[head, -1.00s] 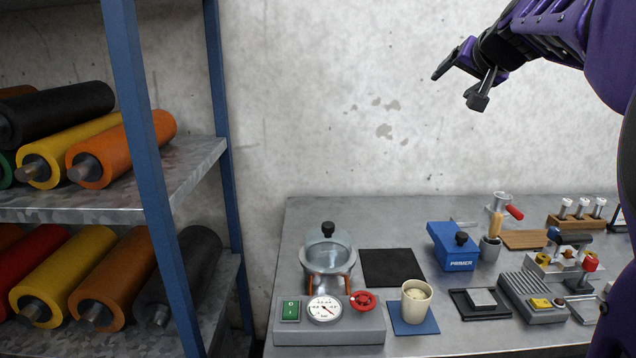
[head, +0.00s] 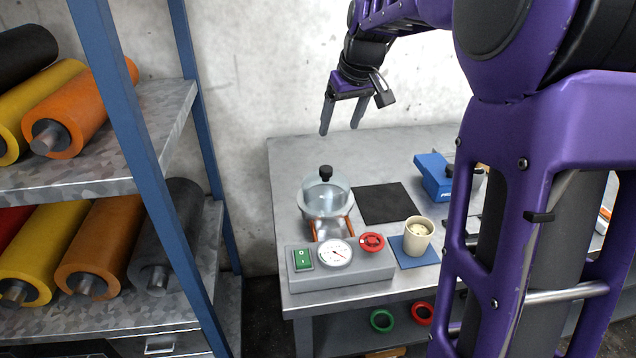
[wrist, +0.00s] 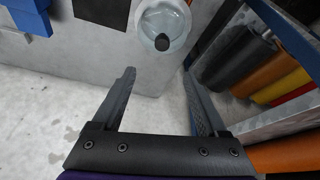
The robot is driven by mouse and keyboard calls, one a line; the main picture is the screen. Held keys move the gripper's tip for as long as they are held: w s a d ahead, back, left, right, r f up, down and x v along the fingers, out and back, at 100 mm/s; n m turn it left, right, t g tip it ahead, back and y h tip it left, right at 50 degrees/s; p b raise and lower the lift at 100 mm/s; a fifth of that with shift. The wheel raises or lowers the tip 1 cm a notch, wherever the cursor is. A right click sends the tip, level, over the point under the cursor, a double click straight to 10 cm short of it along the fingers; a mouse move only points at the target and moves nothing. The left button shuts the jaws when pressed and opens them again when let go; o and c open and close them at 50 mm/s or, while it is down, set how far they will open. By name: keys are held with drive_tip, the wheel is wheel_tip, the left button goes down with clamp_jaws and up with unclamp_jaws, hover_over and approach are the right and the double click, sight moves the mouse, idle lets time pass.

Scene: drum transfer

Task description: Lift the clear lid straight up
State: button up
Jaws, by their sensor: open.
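The clear lid (head: 325,189) is a glass dome with a black knob (head: 326,171). It sits on a round vessel with orange legs at the left of the metal table. In the wrist view the lid (wrist: 154,22) and its knob (wrist: 162,42) show at the top, beyond my fingers. My gripper (head: 340,131) is open and empty, pointing down, above and slightly right of the knob and apart from it. In the wrist view the two fingers of my gripper (wrist: 160,85) are wide apart with nothing between them.
A grey box with gauge and red knob (head: 340,269) stands in front of the vessel. A black mat (head: 383,203) lies empty to its right. A beige cup (head: 418,236) stands on a blue mat. A blue shelf post (head: 134,150) rises at left. My arm hides the table's right side.

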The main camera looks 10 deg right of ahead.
approach(327, 168)
drive_tip(key=x, duration=0.5)
drive_tip(key=shift+w+r, duration=0.15)
drive_tip(key=shift+w, duration=0.05)
drive_tip(key=shift+s+b+x, duration=0.15)
drive_tip(key=shift+b+x, duration=0.05)
drive_tip(key=shift+x, duration=1.15)
drive_tip(key=shift+s+b+x, duration=0.15)
drive_tip(key=shift+s+x, duration=0.05)
drive_tip(key=shift+x, duration=1.2)
drive_tip(key=shift+c, duration=0.2)
clamp_jaws()
